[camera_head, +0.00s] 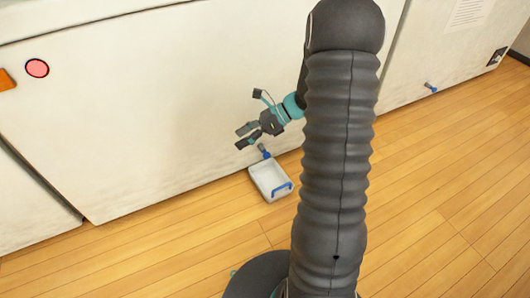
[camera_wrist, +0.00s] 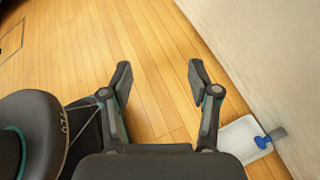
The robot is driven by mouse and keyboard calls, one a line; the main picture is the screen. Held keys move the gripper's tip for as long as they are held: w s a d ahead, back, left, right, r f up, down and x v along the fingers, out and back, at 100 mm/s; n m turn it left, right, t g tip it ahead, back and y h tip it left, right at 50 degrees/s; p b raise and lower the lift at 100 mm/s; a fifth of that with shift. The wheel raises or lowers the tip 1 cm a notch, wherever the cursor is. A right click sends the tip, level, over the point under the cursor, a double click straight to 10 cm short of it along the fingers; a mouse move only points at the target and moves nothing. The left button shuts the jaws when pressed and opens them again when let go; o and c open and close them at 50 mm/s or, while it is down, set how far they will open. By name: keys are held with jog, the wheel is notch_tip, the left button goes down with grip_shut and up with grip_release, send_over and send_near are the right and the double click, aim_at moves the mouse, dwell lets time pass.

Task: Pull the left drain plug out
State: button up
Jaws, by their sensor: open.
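The left drain plug (camera_head: 264,153) is a small blue piece low on the white front panel, just above a white tray (camera_head: 254,183) on the floor. In the wrist view the blue plug (camera_wrist: 262,142) sits on the end of a short grey spout (camera_wrist: 278,133) at the lower right, with the tray (camera_wrist: 236,137) below it. My gripper (camera_head: 241,138) is open and empty, above and to the left of the plug in the head view. In the wrist view my gripper (camera_wrist: 160,75) has its fingers spread over bare floor, apart from the plug.
A second blue plug (camera_head: 432,88) is on the panel farther right. The white panel (camera_head: 150,110) stands close beside my gripper. It has a red round button (camera_head: 37,68). The wooden floor (camera_head: 180,240) in front is clear.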

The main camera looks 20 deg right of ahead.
jog(key=w+d+f+m+t+y, duration=0.2)
jog(key=w+d+f+m+t, duration=0.2)
jog(key=d+f+m, duration=0.25)
jog(key=m+t+h+p, duration=0.2)
jog(key=m+t+h, duration=0.6)
jog(key=m, duration=1.1)
send_near(268, 156)
jog(key=s+d+f+t+y, duration=0.1)
jog(key=s+f+t, duration=0.1)
jog(key=shift+s+d+y, duration=0.35)
jog(key=shift+d+y, duration=0.05)
jog(key=x, duration=0.9)
jog(key=p+x, duration=0.1)
jog(key=x, duration=0.3)
jog(key=shift+w+a+f, duration=0.1)
jog(key=shift+w+f, duration=0.15)
jog(key=shift+w, duration=0.05)
grip_shut()
